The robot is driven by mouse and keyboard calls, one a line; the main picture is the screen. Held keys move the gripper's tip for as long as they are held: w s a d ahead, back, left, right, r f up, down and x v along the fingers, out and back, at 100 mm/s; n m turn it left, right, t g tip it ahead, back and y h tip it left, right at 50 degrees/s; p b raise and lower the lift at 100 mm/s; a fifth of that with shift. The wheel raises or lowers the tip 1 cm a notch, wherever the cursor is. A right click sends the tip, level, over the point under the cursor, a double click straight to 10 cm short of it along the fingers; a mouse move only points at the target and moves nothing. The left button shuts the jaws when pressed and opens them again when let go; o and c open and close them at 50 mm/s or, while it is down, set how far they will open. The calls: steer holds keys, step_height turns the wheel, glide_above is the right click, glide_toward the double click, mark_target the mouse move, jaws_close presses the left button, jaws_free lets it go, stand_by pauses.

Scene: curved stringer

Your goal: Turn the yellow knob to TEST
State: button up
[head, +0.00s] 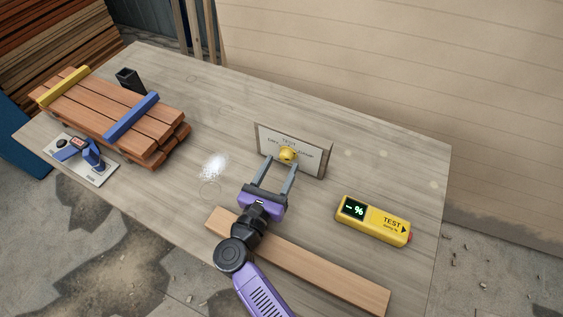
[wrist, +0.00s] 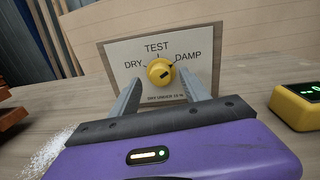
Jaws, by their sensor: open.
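The yellow knob (head: 287,154) sits on a pale upright sign panel (head: 313,159) at the back of the table. In the wrist view the knob (wrist: 160,71) is centred on the panel (wrist: 203,50), with DRY to its left, TEST above and DAMP to its right. Its dark mark seems to point right, toward DAMP. My gripper (head: 281,165) is open and faces the panel. In the wrist view its grey fingers (wrist: 160,84) stand left and right of the knob, with gaps on both sides. I cannot tell how far the tips are from the panel.
A yellow meter (head: 374,220) lies right of my gripper, and a loose plank (head: 330,275) lies in front under my arm. Stacked boards (head: 90,105) with clamps, a black cup (head: 129,80) and a blue tool on a plate (head: 95,175) stand left. White powder (head: 214,166) marks the table.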

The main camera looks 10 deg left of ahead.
steer(key=shift+w+d, duration=0.25)
steer(key=shift+w, duration=0.45)
jaws_close()
steer(key=shift+n, duration=0.3)
steer(key=n+p, duration=0.1)
steer(key=n, duration=0.4)
steer(key=shift+a+r+p, duration=0.1)
steer(key=shift+p, duration=0.3)
steer(key=n+p, duration=0.1)
steer(key=n, duration=0.2)
steer(key=shift+g, duration=0.4)
steer(key=shift+n+p, duration=0.5)
steer(key=shift+n, duration=0.8)
steer(key=shift+a, duration=0.1)
